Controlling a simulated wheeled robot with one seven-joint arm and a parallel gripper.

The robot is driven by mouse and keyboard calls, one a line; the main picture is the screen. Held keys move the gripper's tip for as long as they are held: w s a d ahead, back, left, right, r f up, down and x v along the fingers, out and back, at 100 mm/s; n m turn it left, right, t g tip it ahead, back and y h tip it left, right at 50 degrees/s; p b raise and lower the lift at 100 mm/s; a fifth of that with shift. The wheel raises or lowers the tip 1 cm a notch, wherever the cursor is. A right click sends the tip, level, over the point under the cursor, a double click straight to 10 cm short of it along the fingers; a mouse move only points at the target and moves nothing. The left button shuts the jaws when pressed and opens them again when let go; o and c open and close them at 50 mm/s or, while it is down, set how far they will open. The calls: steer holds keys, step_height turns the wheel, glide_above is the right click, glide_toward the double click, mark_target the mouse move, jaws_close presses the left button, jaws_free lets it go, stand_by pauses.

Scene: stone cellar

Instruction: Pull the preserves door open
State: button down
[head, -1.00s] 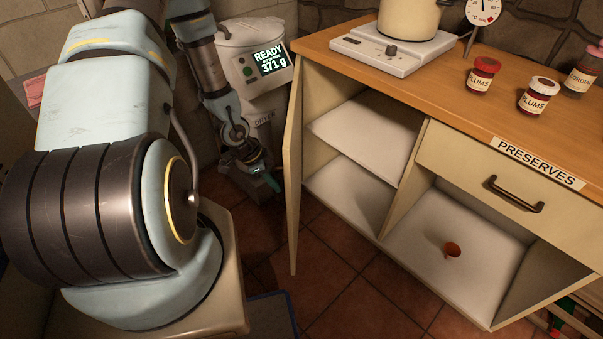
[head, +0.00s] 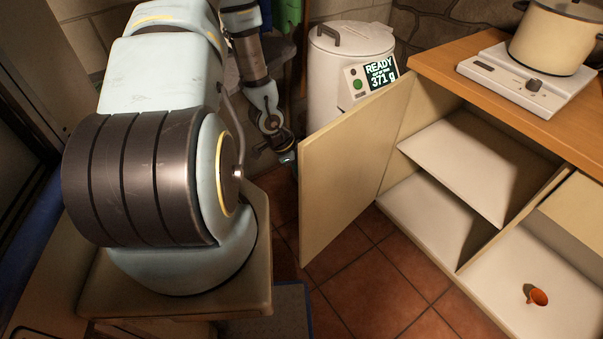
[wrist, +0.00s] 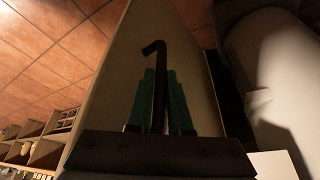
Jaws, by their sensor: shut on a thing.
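The cream cabinet door (head: 345,180) stands swung out from the left side of the preserves cabinet (head: 480,250), with its inner face toward the head camera. In the wrist view the door's outer face (wrist: 122,75) fills the middle, with a dark bar handle (wrist: 153,50) on it. My gripper (wrist: 158,95) has its green fingers on both sides of this handle, shut on it. In the head view my gripper (head: 287,158) is at the door's far side, and its fingertips and the handle are hidden behind the door.
The cabinet is open, with white shelves (head: 480,165) and a small orange cup (head: 537,296) on its floor. A white canister with a READY display (head: 378,80) stands behind the door. A pot (head: 555,38) sits on the counter scale (head: 530,80). Tiled floor (head: 365,285) is clear before the door.

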steer(key=shift+w, duration=0.15)
steer(key=c, duration=0.8)
jaws_free()
steer(key=shift+c, duration=0.2)
steer(key=p+v, duration=0.3)
steer(key=v, duration=0.7)
steer(key=shift+a+r, duration=0.25)
steer(key=shift+r, duration=0.05)
